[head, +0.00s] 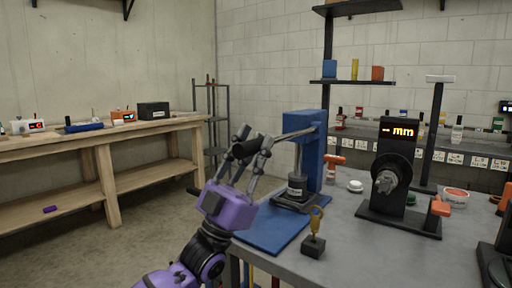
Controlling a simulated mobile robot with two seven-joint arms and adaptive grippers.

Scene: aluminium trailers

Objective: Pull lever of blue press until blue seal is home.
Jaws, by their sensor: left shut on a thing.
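The blue press (312,150) stands at the left end of the grey table. Its metal lever (295,134) reaches out to the left from the top of the press, close to level. My left gripper (247,148) is shut on the lever's outer end, and its fingers partly hide the handle. A dark grey cylindrical part (297,186) sits on the press base under the ram. I cannot make out a blue seal there, so its seating cannot be told. My right gripper is not in view.
A blue mat (268,232) lies in front of the press, and a small black stand with a yellow piece (314,240) is beside it. A black gauge reading "mm" (399,132) stands to the right. A wooden bench (100,140) is at the left wall.

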